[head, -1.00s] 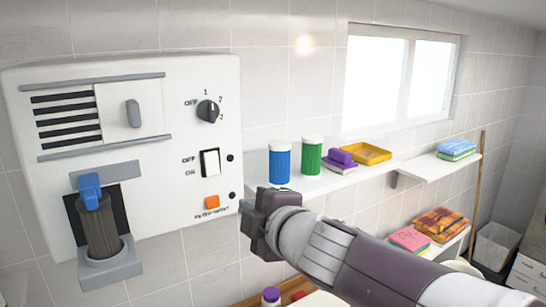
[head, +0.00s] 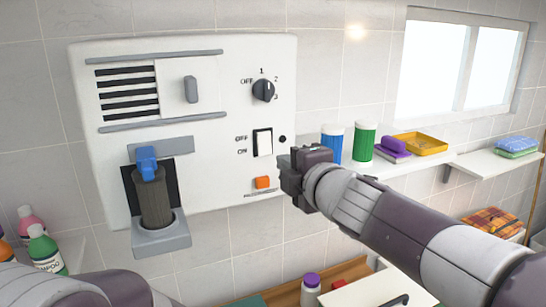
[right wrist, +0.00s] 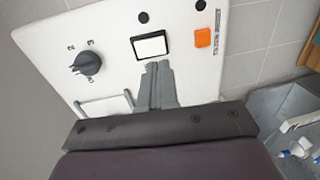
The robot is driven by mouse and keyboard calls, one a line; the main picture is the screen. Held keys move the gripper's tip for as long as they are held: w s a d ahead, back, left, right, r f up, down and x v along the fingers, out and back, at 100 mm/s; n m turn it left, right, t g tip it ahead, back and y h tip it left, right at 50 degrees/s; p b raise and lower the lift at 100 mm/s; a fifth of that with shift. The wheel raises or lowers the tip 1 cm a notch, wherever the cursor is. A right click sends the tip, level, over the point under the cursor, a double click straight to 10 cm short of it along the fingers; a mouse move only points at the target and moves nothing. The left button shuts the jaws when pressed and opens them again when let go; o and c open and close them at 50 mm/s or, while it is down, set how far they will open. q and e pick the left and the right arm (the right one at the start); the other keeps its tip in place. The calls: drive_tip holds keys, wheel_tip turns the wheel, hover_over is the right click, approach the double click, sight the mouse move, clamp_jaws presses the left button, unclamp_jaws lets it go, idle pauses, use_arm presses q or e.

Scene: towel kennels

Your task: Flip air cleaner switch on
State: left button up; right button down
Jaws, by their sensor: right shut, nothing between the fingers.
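The white air cleaner panel (head: 225,165) is on the tiled wall. Its white rocker switch (head: 263,142) sits in a black frame, with OFF printed at its upper left and ON at its lower left. My right gripper (head: 290,174) is shut and empty, just right of and below the switch in the head view. In the right wrist view the shut fingertips (right wrist: 158,68) point toward the switch (right wrist: 150,46), and a small gap shows between them. I cannot tell the depth of that gap. My left gripper is not in view; part of my left arm shows at the lower left.
Near the switch are a black dial (head: 263,90) and an orange button (head: 262,182). A grey holder with a filter (head: 155,200) juts out at lower left. Blue (head: 332,140) and green (head: 364,140) canisters stand on a shelf behind my right arm.

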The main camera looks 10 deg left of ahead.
sight(266, 152)
drive_tip(key=x, duration=0.6)
drive_tip(key=shift+w+a+p, duration=0.25)
drive_tip(key=shift+a+p, duration=0.1)
drive_tip(key=shift+p, duration=0.05)
drive_tip(key=shift+w+f, duration=0.1)
drive_tip(key=shift+w, duration=0.1)
